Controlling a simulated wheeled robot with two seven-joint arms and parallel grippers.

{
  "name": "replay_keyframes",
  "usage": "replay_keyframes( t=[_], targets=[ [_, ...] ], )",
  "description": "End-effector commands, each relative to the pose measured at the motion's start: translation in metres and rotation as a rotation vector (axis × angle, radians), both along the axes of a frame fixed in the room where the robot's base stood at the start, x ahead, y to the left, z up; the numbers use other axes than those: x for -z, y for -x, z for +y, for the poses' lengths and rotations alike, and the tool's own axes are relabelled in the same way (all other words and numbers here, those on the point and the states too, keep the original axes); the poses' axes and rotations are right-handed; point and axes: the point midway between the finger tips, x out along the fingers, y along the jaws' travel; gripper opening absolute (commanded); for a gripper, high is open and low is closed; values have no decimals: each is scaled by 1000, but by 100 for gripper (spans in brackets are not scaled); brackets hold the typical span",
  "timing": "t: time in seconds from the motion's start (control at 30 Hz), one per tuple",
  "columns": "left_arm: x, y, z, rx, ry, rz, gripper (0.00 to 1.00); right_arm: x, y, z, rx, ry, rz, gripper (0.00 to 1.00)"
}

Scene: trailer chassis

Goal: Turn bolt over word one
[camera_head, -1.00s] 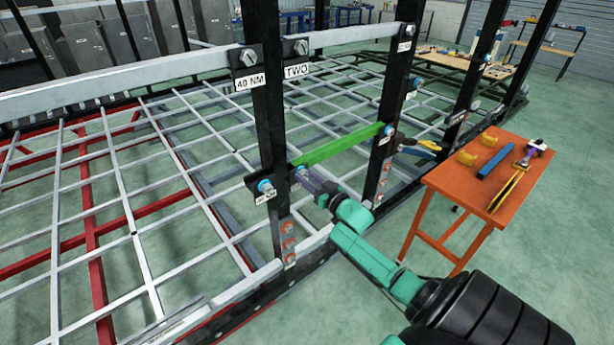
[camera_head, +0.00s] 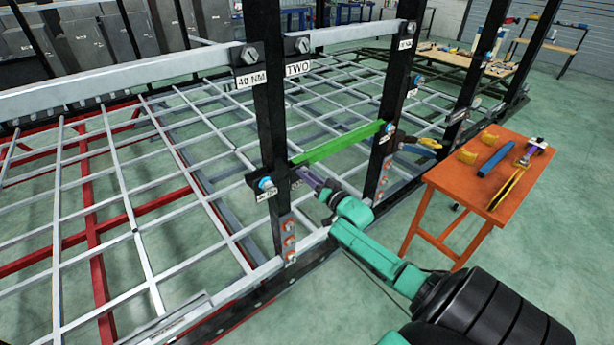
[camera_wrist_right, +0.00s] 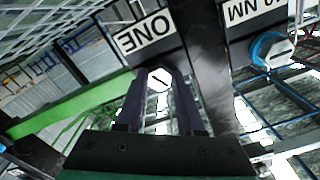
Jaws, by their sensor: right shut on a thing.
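The word ONE is on a white label (camera_wrist_right: 147,33), upside down in the right wrist view, on a black plate. A pale bolt head (camera_wrist_right: 160,78) sits beside this label, between the two dark fingers of my right gripper (camera_wrist_right: 158,85). The fingers are shut on the bolt from both sides. In the head view my right gripper (camera_head: 306,176) reaches the black post (camera_head: 273,130) at the near end of the green bar (camera_head: 340,142), and hides the bolt there. My left gripper is in neither view.
A blue-ringed bolt (camera_head: 265,184) with an NM label is left of the post; it also shows in the wrist view (camera_wrist_right: 270,48). The TWO label (camera_head: 298,69) is higher up. An orange table (camera_head: 470,190) with tools stands right of my arm.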

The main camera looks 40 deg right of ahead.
Motion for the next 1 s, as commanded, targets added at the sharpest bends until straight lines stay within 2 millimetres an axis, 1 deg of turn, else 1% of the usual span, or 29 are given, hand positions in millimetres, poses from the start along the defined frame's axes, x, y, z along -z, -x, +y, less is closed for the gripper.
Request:
replay_keyframes(
  t=[0.03,0.23,0.27,0.3,0.33,0.63,0.77,0.87,0.97,1.0],
  targets=[
    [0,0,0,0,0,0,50,7,2,0,1,-3,16,0],
    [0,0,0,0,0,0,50,7,2,0,1,-1,16,0],
    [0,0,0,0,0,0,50,7,2,0,1,-1,16,41],
    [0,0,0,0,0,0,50,7,2,0,1,-1,16,56],
    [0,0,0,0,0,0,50,7,2,0,1,-1,14,68],
    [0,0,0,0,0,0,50,2,1,0,1,1,5,68],
    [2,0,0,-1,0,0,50,3,7,1,0,0,4,68],
    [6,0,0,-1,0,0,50,5,20,1,-1,-1,4,68],
    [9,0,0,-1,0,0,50,5,42,2,-1,0,6,68],
    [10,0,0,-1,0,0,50,6,52,2,0,0,8,68]
  ],
)
